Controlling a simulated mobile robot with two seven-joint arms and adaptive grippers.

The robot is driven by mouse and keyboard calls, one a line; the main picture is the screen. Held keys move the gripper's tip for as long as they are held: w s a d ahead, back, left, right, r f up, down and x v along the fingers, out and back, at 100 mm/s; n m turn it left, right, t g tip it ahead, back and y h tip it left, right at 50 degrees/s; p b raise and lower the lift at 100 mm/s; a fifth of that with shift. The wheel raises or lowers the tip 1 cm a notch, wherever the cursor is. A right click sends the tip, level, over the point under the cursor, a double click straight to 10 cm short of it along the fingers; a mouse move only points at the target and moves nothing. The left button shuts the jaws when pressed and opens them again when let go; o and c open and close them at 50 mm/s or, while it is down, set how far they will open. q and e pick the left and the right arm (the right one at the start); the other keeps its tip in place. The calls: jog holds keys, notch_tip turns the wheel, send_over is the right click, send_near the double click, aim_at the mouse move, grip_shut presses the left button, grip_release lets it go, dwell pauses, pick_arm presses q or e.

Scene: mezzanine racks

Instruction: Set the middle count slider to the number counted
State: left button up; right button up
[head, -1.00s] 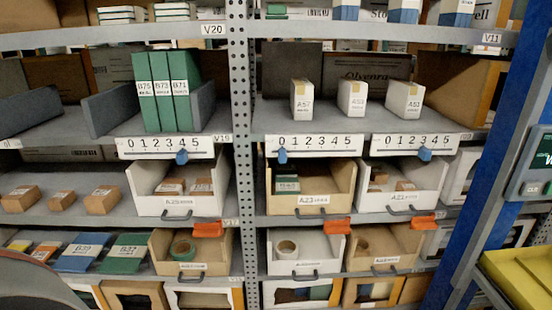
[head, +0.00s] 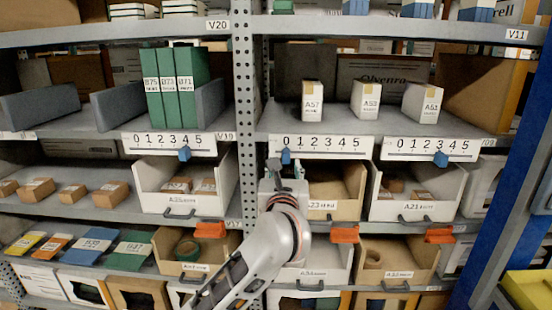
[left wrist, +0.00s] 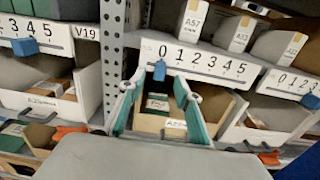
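The middle count scale (head: 325,145) is a white strip numbered 0 to 5 on the shelf edge. Its blue slider (head: 286,157) stands at 0. My left gripper (head: 287,168) is just below that slider in the head view. In the left wrist view its green-padded fingers (left wrist: 160,84) are open, with the blue slider (left wrist: 160,70) showing between and beyond the tips; I cannot tell whether they touch it. Bin A23 (head: 347,206) sits below the scale, partly hidden by my arm. Green-and-white boxes (left wrist: 158,103) lie in it, seen between the fingers. My right gripper is not in view.
Left (head: 169,144) and right (head: 431,149) count scales flank the middle one, with their own blue sliders. White boxes (head: 366,100) stand on the shelf above. An upright post (head: 243,120) is close to the left of my gripper. Orange clips (head: 345,235) jut out below.

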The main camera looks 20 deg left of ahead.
aim_at(286, 155)
pick_arm(q)
jog(key=shift+x, duration=3.9)
jog(key=shift+d+f, duration=0.15)
grip_shut()
jog(key=d, duration=0.2)
jog(key=w+d+b, duration=0.1)
jog(key=d, duration=0.1)
jog(key=w+d, duration=0.1)
jog(key=d, duration=0.1)
jog(key=shift+d+b, duration=0.3)
jog(key=shift+d, duration=0.1)
jog(key=shift+w+d, duration=0.15)
jog(key=shift+d, duration=0.3)
